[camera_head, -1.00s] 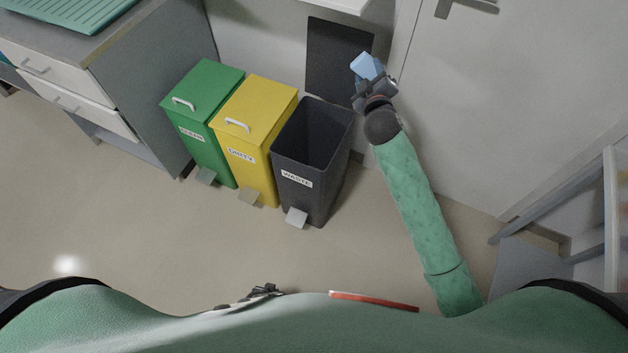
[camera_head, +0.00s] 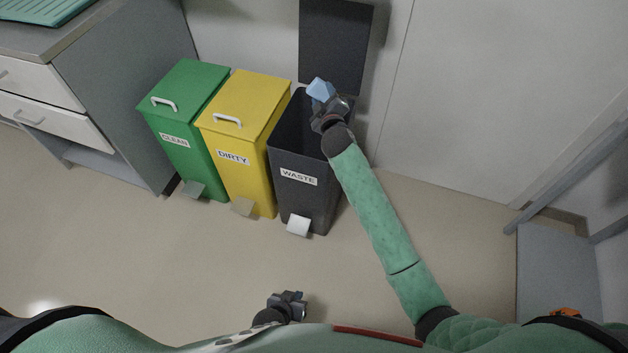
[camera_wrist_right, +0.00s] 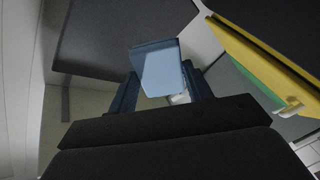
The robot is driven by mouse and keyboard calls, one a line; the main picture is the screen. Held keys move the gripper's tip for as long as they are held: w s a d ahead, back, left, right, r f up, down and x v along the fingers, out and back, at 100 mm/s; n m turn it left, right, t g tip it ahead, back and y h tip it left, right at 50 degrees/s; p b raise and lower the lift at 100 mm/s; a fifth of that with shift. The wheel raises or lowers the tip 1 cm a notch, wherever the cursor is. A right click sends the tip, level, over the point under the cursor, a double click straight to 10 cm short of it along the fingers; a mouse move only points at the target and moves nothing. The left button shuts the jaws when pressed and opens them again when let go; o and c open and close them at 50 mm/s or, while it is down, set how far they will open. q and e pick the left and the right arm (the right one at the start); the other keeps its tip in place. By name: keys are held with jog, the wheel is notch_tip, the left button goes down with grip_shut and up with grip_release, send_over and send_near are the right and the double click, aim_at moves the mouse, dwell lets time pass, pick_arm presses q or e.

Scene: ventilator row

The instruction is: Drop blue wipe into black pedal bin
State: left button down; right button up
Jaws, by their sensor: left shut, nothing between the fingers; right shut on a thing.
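The blue wipe (camera_head: 320,90) is held in my right gripper (camera_head: 325,98), which is shut on it. In the head view they appear over the open top of the black pedal bin (camera_head: 300,190), labelled WASTE, whose lid (camera_head: 335,45) stands up against the wall. In the right wrist view the blue wipe (camera_wrist_right: 161,70) sits between the two fingers. How high it is above the rim I cannot tell. My left gripper (camera_head: 298,300) is shut and empty, low in the head view near my body.
The yellow DIRTY bin (camera_head: 245,130) and green CLEAN bin (camera_head: 185,120) stand left of the black bin, lids closed. A grey cabinet (camera_head: 125,85) is farther left. A grey panel-like object (camera_head: 558,270) stands at the right. The floor in front is clear.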

jog(key=shift+a+f, duration=0.2)
jog(key=shift+f, duration=0.2)
notch_tip(320, 180, down, 6)
jog(key=b, duration=0.6)
jog(key=shift+r, duration=0.1)
jog(key=o, duration=0.9)
jog(key=shift+o, duration=0.2)
